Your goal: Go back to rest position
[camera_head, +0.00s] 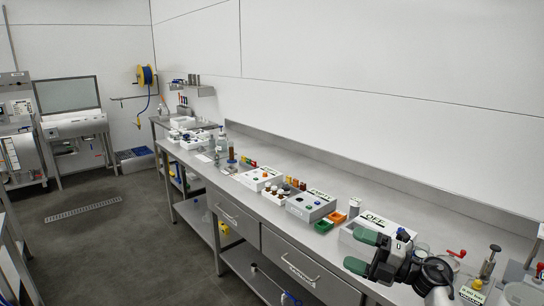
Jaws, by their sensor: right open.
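My right gripper (361,251) is at the lower right, with its arm coming in from the bottom edge. Its two green-tipped fingers are spread apart and nothing shows between them. It is over the near right part of the steel bench (408,208), in front of a white box marked OFF (384,222), and partly hides that box. I cannot tell whether the gripper touches anything. My left gripper is not in view.
Grey control boxes (311,205) and small coloured bins stand along the bench. Red-handled valve fittings (457,254) are right of the gripper. A white wall (390,70) rises behind. The grey floor (120,235) at left is mostly clear.

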